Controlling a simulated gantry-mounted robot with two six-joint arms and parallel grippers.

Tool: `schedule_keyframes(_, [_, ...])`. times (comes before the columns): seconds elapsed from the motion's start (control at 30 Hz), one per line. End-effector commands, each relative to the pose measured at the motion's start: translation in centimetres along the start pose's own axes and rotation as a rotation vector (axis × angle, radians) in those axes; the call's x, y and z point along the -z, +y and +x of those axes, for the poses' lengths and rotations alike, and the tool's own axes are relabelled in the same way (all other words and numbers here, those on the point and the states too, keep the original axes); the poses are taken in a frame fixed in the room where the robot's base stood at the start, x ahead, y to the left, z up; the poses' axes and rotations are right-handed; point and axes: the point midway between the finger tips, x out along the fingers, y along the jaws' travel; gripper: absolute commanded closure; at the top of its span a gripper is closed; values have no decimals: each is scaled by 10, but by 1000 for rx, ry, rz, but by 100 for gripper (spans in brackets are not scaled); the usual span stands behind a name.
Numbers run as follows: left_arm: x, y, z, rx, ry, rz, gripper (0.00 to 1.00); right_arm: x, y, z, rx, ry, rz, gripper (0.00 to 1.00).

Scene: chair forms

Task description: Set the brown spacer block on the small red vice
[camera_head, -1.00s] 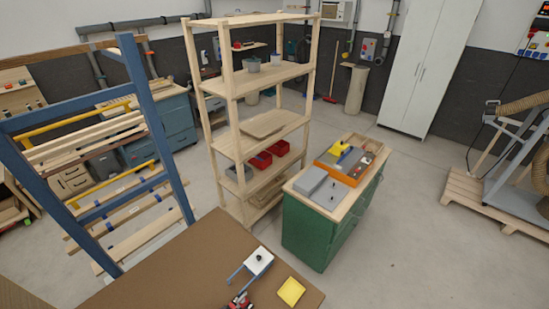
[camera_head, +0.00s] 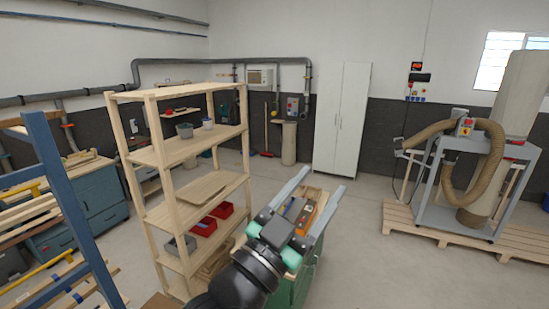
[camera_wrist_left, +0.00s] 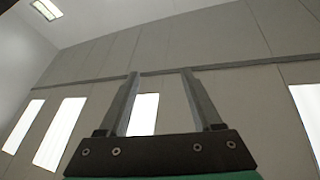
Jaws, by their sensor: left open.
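My left gripper (camera_head: 322,180) is raised in front of the green cabinet in the head view, its two grey fingers spread with nothing between them. Its open fingers also show in the left wrist view (camera_wrist_left: 160,73), pointing at bare wall and bright windows. Neither the small red vice nor the brown spacer block can be made out now. My right gripper is not in view.
The green cabinet (camera_head: 300,287) carries an orange tray (camera_head: 306,219), partly hidden by my left gripper. A wooden shelf (camera_head: 172,215) with red bins (camera_head: 204,226) stands to its left. A blue frame (camera_head: 72,205) is far left.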

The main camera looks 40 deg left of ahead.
Motion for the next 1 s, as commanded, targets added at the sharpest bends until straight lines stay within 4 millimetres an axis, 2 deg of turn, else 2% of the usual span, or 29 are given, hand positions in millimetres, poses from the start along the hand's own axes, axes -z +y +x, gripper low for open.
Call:
schedule_keyframes(0.03, [50, -5, -12, 12, 116, -73, 34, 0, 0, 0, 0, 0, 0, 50])
schedule_keyframes(0.1, [103, -11, -32, 16, 252, -173, 34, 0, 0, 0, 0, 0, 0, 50])
schedule_keyframes(0.2, [150, -17, -57, 10, 380, -270, 34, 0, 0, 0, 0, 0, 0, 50])
schedule_keyframes(0.27, [163, -19, -66, 5, 419, -301, 34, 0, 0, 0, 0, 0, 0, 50])
schedule_keyframes(0.37, [170, -20, -70, 2, 440, -319, 34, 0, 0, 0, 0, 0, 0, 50])
schedule_keyframes(0.6, [169, -20, -70, 3, 436, -316, 34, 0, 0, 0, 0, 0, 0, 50])
schedule_keyframes(0.67, [168, -20, -70, 3, 435, -316, 28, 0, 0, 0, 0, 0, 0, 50])
schedule_keyframes(1.0, [168, -20, -69, 4, 434, -313, 28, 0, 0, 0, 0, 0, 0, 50])
